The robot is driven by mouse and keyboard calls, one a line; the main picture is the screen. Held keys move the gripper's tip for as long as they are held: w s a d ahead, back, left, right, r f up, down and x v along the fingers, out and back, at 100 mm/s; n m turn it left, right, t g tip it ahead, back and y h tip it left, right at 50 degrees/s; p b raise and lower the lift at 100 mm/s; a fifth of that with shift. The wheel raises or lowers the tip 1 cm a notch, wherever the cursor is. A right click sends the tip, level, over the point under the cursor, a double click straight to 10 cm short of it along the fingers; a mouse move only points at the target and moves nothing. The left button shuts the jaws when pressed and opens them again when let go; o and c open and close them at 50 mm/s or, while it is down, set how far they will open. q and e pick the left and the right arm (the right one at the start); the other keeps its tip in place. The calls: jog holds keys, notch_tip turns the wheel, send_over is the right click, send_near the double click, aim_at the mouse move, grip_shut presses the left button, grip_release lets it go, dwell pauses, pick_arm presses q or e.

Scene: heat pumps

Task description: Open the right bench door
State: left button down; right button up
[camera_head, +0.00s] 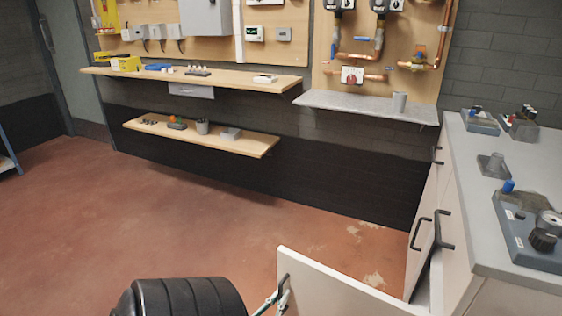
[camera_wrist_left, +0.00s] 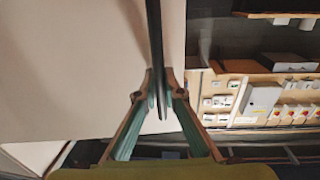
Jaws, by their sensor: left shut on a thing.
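A white bench door (camera_head: 335,289) stands swung out from the bench (camera_head: 467,232) at the bottom of the head view. It is the door nearest me, so it appears to be the right bench door. Its dark handle (camera_head: 281,291) is at the free edge. My left gripper (camera_head: 273,299) is at this handle, partly cut off by the frame. In the left wrist view, my left gripper (camera_wrist_left: 159,94) is shut on the dark handle (camera_wrist_left: 155,45), beside the pale door face (camera_wrist_left: 80,60). My right gripper does not show.
Other bench fronts with dark handles (camera_head: 421,234) look closed farther along. Devices such as a grey control box (camera_head: 535,238) stand on the bench top. Wooden shelves (camera_head: 200,137) and a grey shelf (camera_head: 365,105) line the back wall. The red floor (camera_head: 180,215) left of the door is clear.

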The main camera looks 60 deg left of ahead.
pick_arm(q)
jog(key=c, duration=2.2)
grip_release()
jog(key=shift+o, duration=0.2)
jog(key=v, duration=1.2)
jog(key=shift+a, duration=0.1)
